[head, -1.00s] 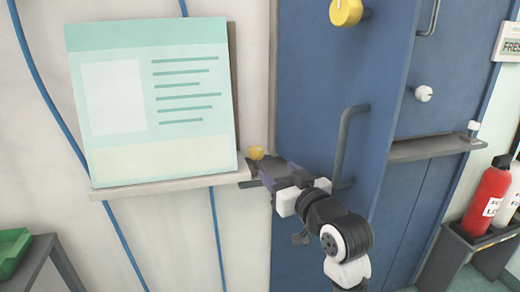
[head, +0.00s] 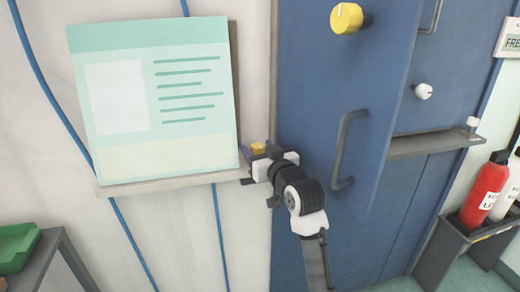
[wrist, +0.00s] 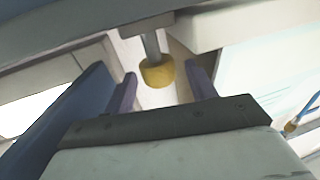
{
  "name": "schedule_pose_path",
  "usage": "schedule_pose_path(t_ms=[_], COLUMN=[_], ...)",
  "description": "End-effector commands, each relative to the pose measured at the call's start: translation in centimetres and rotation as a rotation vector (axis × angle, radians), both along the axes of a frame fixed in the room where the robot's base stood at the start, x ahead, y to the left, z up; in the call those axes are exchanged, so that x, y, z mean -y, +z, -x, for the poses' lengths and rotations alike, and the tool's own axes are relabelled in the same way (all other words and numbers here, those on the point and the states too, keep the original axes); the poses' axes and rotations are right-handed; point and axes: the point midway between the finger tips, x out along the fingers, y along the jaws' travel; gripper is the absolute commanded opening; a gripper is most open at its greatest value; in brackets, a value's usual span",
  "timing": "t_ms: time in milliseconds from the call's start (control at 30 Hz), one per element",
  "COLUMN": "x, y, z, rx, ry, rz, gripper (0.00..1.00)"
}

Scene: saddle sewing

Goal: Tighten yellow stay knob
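A small yellow knob (head: 257,148) sits at the right end of the ledge under the teal board, beside the blue door. In the wrist view the yellow knob (wrist: 158,72) is on the end of a grey metal rod. My gripper (head: 262,158) is at the knob, partly covering it in the head view. In the wrist view my gripper (wrist: 162,82) is open, with one purple finger on each side of the knob. A gap shows between the knob and each finger.
A larger yellow knob (head: 346,18) and a grey handle (head: 347,150) stick out from the blue door (head: 310,100) right of my arm. The teal board (head: 150,100) rests on the ledge (head: 165,182) at left. A red extinguisher (head: 486,187) stands far right.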

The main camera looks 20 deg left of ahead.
Motion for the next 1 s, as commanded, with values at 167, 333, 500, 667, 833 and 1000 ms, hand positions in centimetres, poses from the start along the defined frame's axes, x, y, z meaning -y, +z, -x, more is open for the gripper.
schedule_pose_path(t_ms=[167, 333, 500, 667, 833, 1000], x=[0.03, 0.02, -0.04, -0.17, -0.42, -0.59], y=[0.02, 0.02, 0.07, 0.17, 0.25, 0.23], z=[0.01, 0.02, 0.07, 0.18, 0.33, 0.42], rx=[0.0, 0.0, -0.001, -0.001, -0.002, -0.003], ry=[0.0, 0.0, -0.011, -0.059, -0.155, -0.274], rz=[0.0, 0.0, -0.001, -0.001, -0.001, 0.0], gripper=[0.32, 0.12, 0.12, 0.12, 0.12, 0.12])
